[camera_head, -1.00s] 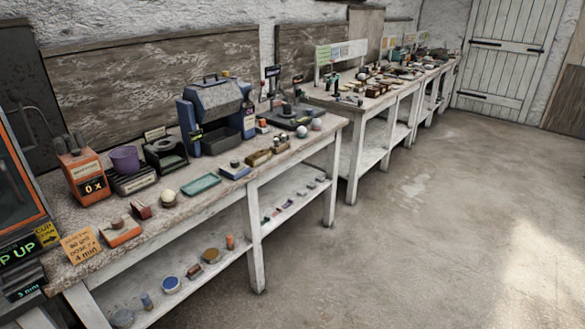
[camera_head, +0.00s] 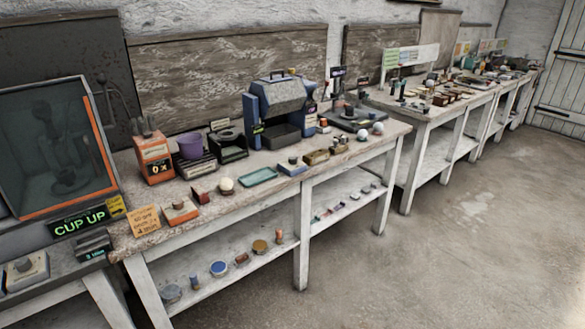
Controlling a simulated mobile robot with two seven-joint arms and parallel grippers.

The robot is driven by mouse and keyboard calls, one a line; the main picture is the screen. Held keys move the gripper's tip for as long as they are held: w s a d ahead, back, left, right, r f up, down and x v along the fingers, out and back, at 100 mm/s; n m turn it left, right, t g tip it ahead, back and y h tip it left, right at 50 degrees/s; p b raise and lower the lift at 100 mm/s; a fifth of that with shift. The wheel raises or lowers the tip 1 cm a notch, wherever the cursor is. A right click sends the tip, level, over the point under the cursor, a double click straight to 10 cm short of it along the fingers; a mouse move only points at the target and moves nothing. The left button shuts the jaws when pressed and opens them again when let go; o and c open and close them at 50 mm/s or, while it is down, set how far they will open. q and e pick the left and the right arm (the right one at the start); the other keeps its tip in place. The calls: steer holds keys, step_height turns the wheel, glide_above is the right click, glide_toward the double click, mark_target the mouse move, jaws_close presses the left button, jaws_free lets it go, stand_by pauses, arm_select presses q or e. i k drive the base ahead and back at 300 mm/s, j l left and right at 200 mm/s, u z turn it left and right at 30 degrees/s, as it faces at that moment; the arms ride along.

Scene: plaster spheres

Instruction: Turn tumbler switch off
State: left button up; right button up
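No switch is labelled clearly enough for me to name it as the tumbler switch. Small devices that may carry a switch are a grey box (camera_head: 27,271) with a pale raised top at the lower left edge and a low orange box (camera_head: 180,213) near the front of the workbench (camera_head: 235,205). An orange unit (camera_head: 154,162) showing "0x" stands behind the low orange box. A blue and grey machine (camera_head: 281,95) stands further right on the bench. Switch positions are too small to tell. Neither of my grippers is in view.
A glass-fronted cabinet (camera_head: 55,150) with an orange edge and a "CUP UP" sign (camera_head: 80,222) stands at the left. A second bench (camera_head: 425,112) stands beyond. The concrete floor (camera_head: 450,255) at right is clear.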

mark_target(292, 160)
steer(key=i+l+u, duration=0.1)
steer(key=u, duration=0.25)
steer(key=i+l+u, duration=0.15)
steer(key=u, duration=0.25)
steer(key=i+l+u, duration=0.2)
steer(key=l, duration=0.2)
steer(key=i+l+u, duration=0.15)
steer(key=i+l, duration=0.15)
steer(key=l, duration=0.15)
steer(key=i+l, duration=0.15)
steer(key=l, duration=0.15)
steer(key=i+l, duration=0.15)
steer(key=i+l+u, duration=0.1)
steer(key=l, duration=0.3)
